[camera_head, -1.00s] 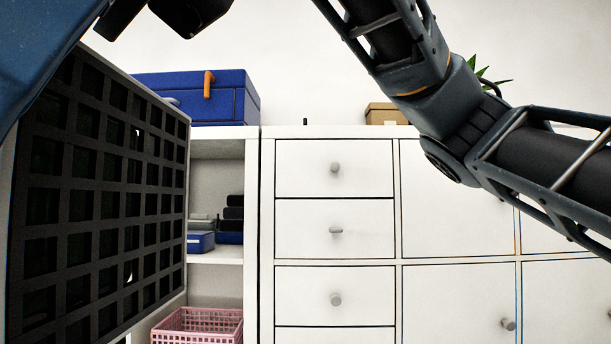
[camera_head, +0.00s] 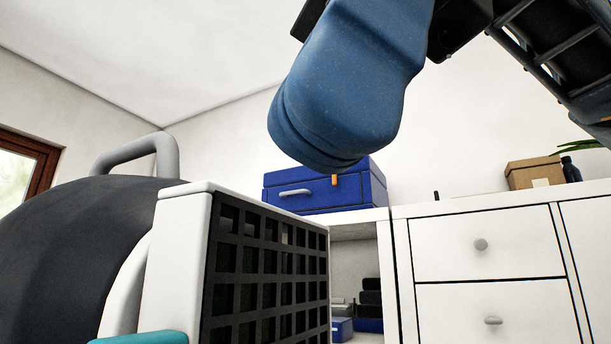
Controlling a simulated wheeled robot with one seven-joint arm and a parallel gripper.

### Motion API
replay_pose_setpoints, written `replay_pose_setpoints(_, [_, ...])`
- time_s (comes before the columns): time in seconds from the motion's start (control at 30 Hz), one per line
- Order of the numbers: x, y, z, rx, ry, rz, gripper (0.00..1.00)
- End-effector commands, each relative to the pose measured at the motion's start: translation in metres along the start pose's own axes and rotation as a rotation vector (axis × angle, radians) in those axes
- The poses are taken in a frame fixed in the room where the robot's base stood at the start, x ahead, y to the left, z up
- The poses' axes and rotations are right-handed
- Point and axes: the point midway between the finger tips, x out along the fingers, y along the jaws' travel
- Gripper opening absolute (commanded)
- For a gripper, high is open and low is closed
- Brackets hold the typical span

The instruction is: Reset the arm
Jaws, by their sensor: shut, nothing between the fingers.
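My arm crosses the top of the head view. A blue rounded link (camera_head: 350,90) of it hangs in the upper middle, in front of the white wall. Dark lattice parts (camera_head: 550,40) of my arm reach in from the upper right. I do not see my gripper's fingers, and I see nothing held. The arm's lower blue end overlaps the blue box (camera_head: 325,195) in the picture; I cannot tell the gap between them.
A white cabinet (camera_head: 480,220) with drawers stands at right, with a cardboard box (camera_head: 534,172) on top. A black grid panel (camera_head: 265,275) in a white frame stands in front of the shelf. A large dark rounded object (camera_head: 70,250) with a grey handle (camera_head: 140,150) fills the left.

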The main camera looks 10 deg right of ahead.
Motion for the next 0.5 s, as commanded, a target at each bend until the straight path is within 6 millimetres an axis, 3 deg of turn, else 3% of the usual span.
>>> replay_pose_setpoints(0.2, [-0.032, 0.009, 0.005, 0.000, 0.000, -0.001, 0.00])
replay_pose_setpoints(0.5, [-0.043, 0.013, 0.006, 0.000, 0.001, 0.000, 0.00])
